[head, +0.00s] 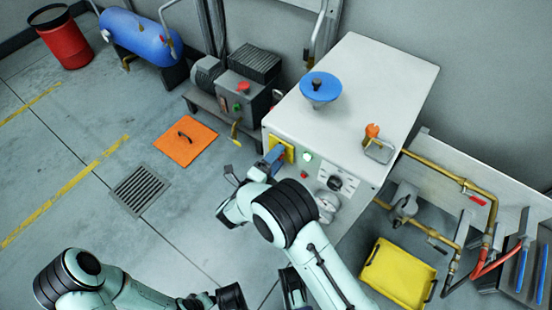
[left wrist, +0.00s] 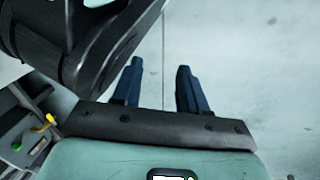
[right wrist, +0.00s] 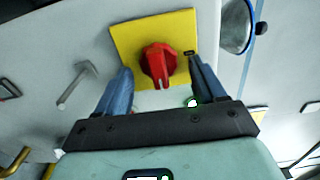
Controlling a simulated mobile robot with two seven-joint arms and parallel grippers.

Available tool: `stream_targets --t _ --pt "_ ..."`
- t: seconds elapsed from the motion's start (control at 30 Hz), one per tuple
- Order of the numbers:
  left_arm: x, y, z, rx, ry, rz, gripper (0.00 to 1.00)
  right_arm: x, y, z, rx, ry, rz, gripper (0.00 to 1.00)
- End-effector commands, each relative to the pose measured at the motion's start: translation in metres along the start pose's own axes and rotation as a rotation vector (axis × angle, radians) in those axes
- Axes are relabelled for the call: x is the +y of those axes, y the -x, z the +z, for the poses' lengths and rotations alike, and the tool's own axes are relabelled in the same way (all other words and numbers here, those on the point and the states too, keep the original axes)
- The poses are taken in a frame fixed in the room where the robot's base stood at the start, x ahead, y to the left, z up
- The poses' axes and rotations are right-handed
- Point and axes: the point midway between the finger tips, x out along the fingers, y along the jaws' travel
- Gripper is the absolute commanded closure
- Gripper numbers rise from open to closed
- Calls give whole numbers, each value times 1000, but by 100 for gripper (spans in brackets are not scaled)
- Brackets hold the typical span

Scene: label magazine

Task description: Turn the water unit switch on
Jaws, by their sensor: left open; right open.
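The water unit is a white cabinet (head: 365,85) with a control panel on its front. A red rotary switch (right wrist: 158,65) sits on a yellow plate (right wrist: 125,42), which also shows in the head view (head: 288,151). My right gripper (right wrist: 160,66) is open in front of the plate, one finger on each side of the red knob. I cannot tell whether the fingers touch it. In the head view my right gripper (head: 272,160) hides the knob. My left gripper (left wrist: 157,75) is open and empty, above bare floor.
Beside the switch the panel has a green lamp (head: 308,156), a red button (head: 304,174) and a dial (head: 335,183). A blue funnel (head: 320,87) stands on top. A yellow tray (head: 398,273) and brass pipes are at right. An orange hatch (head: 187,141) lies left on open floor.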

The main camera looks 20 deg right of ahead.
Motion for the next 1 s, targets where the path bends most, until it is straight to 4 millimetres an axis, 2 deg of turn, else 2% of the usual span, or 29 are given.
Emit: stream_targets --t 0.13,0.27,0.6,0.7,0.83,1.0 --pt "1 1 -1 4 -1 2 57 0 4 0 0 1 -1 30" --pt "5 6 -6 21 -6 9 57 0 20 0 -1 3 0 30" --pt "23 24 -27 94 -24 42 57 -1 96 1 -4 1 0 30" --pt "26 27 -30 108 -28 48 57 -1 113 0 -3 1 1 30" --pt "29 30 -33 118 -31 54 57 0 128 0 -1 0 0 30" --pt "31 30 -35 124 -32 56 57 0 134 0 -1 0 0 30"
